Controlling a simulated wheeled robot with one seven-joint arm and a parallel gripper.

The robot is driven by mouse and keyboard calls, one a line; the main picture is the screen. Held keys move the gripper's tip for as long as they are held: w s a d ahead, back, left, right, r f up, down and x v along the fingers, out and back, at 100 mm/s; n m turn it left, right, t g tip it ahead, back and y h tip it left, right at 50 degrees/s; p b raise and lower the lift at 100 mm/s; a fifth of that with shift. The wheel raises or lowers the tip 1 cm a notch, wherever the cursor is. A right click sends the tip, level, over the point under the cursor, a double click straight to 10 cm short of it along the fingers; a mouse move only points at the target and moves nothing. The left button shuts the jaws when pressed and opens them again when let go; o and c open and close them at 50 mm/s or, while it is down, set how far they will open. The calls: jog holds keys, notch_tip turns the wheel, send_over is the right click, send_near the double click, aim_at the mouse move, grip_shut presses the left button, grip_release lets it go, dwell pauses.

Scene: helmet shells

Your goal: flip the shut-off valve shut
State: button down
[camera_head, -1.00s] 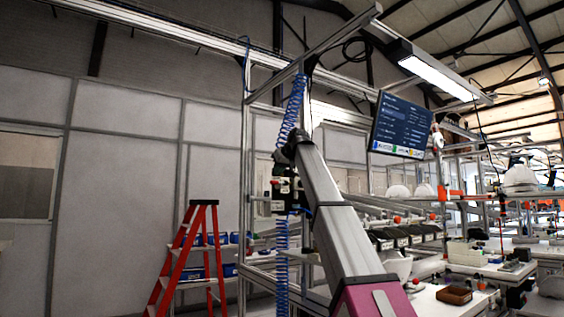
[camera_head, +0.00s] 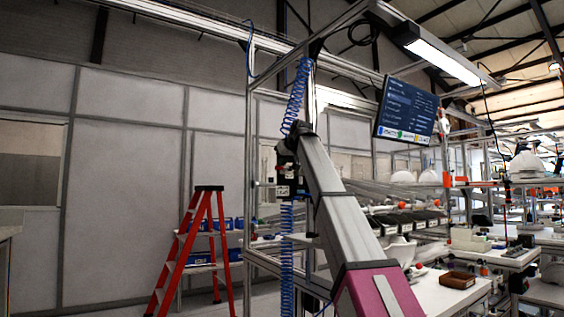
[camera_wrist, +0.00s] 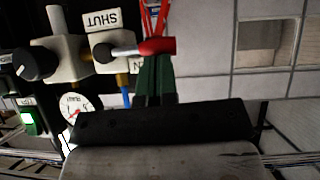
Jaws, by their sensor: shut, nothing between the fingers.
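The shut-off valve (camera_wrist: 110,47) is in the wrist view, which shows it upside down. Its lever has a red grip (camera_wrist: 157,46) pointing right in the picture. An inverted SHUT label (camera_wrist: 102,20) sits above the lever, and another label (camera_wrist: 138,66), mostly covered, sits below it. My gripper (camera_wrist: 156,62) reaches up from the bottom with its green fingers together and empty. The fingertips appear close to the red grip; I cannot tell whether they touch it. In the head view the valve is too small to make out, and my gripper is not clearly visible.
In the head view, a blue coiled hose (camera_head: 296,98) hangs beside my arm, and a red stepladder (camera_head: 200,240) stands left of the frame.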

jog(key=shift+f, duration=0.2)
notch_tip(320, 180, down, 8)
jog(key=w+d+n+t+h, duration=0.1)
jog(key=d+n+t+h, duration=0.1)
jog(key=n+t+h, duration=0.4)
jog(key=n+t, duration=0.2)
jog(key=n, duration=0.2)
jog(key=shift+w+d, duration=0.2)
jog(key=shift+w, duration=0.1)
dwell(0.4)
jog(key=shift+f, duration=0.15)
dwell(0.6)
